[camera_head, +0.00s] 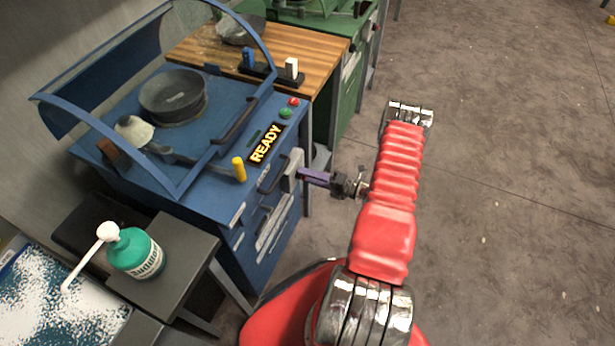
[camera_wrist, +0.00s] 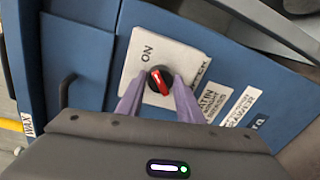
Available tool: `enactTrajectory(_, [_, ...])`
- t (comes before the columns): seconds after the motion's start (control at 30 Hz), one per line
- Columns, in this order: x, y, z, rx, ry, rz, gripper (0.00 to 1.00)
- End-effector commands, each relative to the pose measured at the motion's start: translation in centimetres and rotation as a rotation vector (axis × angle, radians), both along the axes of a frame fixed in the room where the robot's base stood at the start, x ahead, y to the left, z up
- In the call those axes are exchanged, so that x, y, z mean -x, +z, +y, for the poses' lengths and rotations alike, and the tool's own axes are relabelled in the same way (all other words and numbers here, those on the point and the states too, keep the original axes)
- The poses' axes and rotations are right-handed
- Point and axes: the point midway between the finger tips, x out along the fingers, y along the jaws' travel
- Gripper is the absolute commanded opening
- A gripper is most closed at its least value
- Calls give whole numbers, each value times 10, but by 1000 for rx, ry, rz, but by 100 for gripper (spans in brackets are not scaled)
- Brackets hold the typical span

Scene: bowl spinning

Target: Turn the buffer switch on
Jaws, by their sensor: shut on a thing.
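The buffer switch is a round black knob with a red bar (camera_wrist: 158,80), set on a white plate (camera_wrist: 133,66) on the blue machine's side. The plate reads "ON" at the knob's upper left; other lettering at the right is partly hidden. The red bar slants from upper left to lower right. My gripper (camera_head: 305,175) reaches the plate, and its purple fingers are shut on the knob, one on each side. In the head view the plate (camera_head: 291,168) shows edge-on and the knob cannot be made out.
The blue machine (camera_head: 225,195) carries a lit "READY" sign (camera_head: 265,145), a yellow post (camera_head: 239,169), green and red buttons (camera_head: 287,112) and a clear hood over a round bowl (camera_head: 173,95). A green bottle (camera_head: 135,252) stands on a grey table.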

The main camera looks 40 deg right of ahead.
Motion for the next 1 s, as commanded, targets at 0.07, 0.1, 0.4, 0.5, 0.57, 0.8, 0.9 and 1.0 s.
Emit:
enactTrajectory(0.07, [1,-3,0,-8,-1,13,11])
enactTrajectory(0.1, [1,-3,0,-10,-3,15,11])
enactTrajectory(0.4, [1,-3,0,-11,-4,16,11])
enactTrajectory(0.5, [1,-3,0,-11,-4,15,37])
enactTrajectory(0.57, [1,-3,0,-11,-4,14,42])
enactTrajectory(0.8, [0,-2,0,-11,-3,11,52])
enactTrajectory(0.9, [0,-1,0,-11,-3,9,52])
enactTrajectory(1.0, [1,-1,-1,-11,-3,9,52])
